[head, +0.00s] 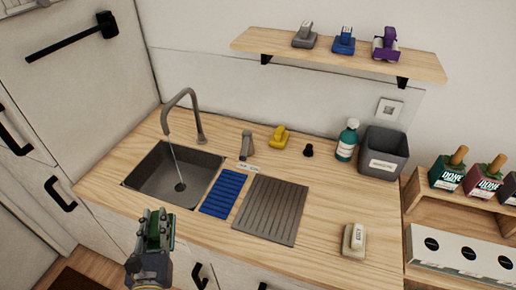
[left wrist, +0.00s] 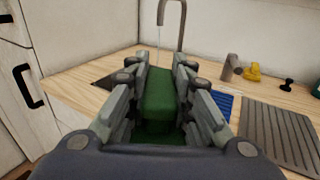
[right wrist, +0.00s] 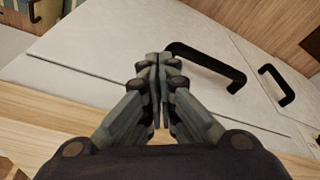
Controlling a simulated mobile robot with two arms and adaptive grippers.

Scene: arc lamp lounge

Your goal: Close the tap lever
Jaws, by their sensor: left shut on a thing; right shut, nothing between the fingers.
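The grey gooseneck tap (head: 187,97) stands behind the dark sink (head: 152,184), and a thin stream of water runs from its spout into the basin. The grey tap lever (head: 246,146) stands apart on the counter to the right of the spout, with a small white label in front of it; it also shows in the left wrist view (left wrist: 231,67). My left gripper (head: 158,225) is shut on a green block (left wrist: 157,98), in front of the sink and away from the lever. My right gripper (right wrist: 158,72) is shut and empty, near pale cabinet fronts with black handles; the head view does not show it.
A blue ribbed mat (head: 223,194) and a grey drainboard (head: 270,210) lie right of the sink. Behind are a yellow object (head: 279,137), a black knob (head: 308,151), a teal bottle (head: 347,140) and a grey bin (head: 384,153). A soap dish (head: 354,240) stands front right. A shelf (head: 340,58) hangs above.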

